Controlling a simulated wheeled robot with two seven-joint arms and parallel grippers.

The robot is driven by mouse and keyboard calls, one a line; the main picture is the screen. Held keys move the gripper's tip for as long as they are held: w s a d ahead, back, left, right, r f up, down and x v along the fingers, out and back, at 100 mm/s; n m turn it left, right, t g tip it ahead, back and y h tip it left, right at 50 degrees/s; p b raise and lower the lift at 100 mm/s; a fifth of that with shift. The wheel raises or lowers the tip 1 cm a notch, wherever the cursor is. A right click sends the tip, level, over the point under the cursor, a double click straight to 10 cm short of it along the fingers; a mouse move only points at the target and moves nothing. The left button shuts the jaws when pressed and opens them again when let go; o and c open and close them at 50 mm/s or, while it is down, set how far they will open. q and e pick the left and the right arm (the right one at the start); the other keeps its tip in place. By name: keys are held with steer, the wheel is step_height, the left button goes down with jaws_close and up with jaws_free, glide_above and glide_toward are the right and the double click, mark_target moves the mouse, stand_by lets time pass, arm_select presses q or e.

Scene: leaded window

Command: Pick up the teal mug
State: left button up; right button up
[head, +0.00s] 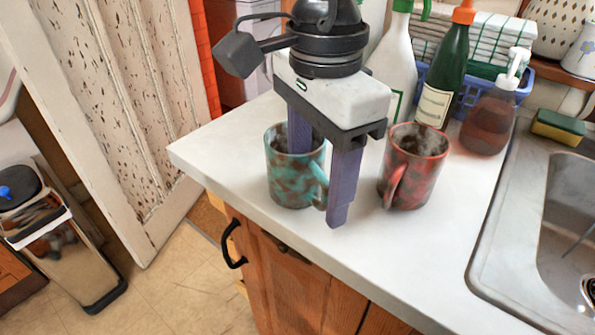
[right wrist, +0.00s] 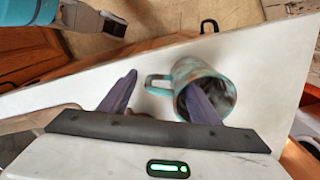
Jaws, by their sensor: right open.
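The teal mug (head: 283,182), mottled with brown, stands upright on the white counter near its front edge. Its handle points to the right and front in the head view. My right gripper (head: 318,188) is open and points down over it. One finger reaches into the mug's mouth, and its tip is hidden there. The other finger is outside, past the handle. In the right wrist view the teal mug (right wrist: 184,70) shows one finger over its opening and its handle between the fingers of the right gripper (right wrist: 163,80). My left gripper is not in view.
A red mug (head: 423,170) stands close to the right of the gripper. Behind are a white bottle (head: 392,70), a green bottle (head: 440,95) and a soap dispenser (head: 489,118). A sink (head: 495,235) is at the right. The counter (head: 415,265) is clear in front.

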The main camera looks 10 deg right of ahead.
steer(key=shift+f, duration=0.4)
steer(key=shift+c, duration=0.4)
steer(key=shift+r, duration=0.1)
jaws_close()
